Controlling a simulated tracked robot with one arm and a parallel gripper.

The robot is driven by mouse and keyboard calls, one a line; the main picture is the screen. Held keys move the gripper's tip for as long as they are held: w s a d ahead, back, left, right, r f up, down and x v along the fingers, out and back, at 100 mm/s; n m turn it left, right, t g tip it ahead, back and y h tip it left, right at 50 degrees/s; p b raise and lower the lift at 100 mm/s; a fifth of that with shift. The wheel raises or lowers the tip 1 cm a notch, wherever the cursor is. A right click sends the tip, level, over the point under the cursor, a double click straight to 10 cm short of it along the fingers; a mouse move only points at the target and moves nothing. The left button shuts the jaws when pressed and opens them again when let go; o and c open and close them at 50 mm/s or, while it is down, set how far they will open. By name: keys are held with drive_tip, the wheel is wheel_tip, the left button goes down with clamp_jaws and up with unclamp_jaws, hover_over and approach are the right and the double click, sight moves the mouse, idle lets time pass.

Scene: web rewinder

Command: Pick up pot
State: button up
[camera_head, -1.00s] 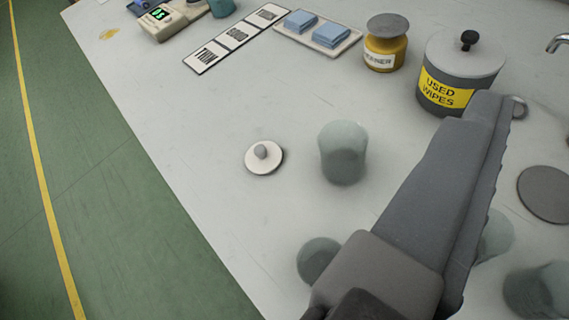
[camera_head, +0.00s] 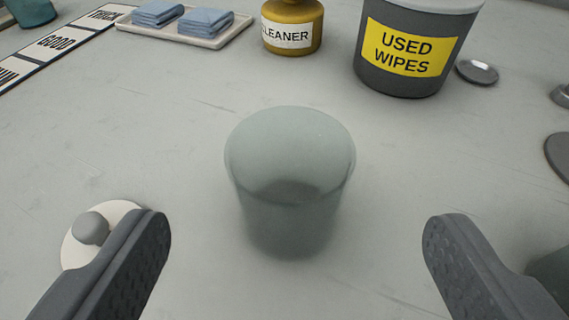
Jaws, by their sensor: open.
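A grey-green, hazy cylindrical pot (camera_head: 290,185) stands upright on the grey-white table in the middle of the view. My gripper (camera_head: 295,232) is open, with one dark finger at the lower left and the other at the lower right. The pot stands between and a little beyond the fingertips in the picture, with clear space on both sides. The fingers do not touch it. The left finger covers part of a white disc with a grey knob (camera_head: 92,229).
A dark bin marked USED WIPES (camera_head: 410,50), a yellow CLEANER jar (camera_head: 290,25) and a tray (camera_head: 215,41) with folded blue cloths stand behind. A label strip (camera_head: 62,40) lies at the upper left. Part of another grey-green object (camera_head: 552,272) shows at the right edge.

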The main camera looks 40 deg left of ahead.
sight(284, 209)
drive_tip(key=shift+x, duration=1.1)
drive_tip(key=w+a+f+b, duration=0.2)
drive_tip(key=shift+w+a+f, duration=0.3)
drive_tip(key=shift+w+f, duration=0.05)
drive_tip(key=shift+w+a, duration=0.2)
drive_tip(key=shift+w, duration=0.05)
drive_tip(key=c, duration=1.1)
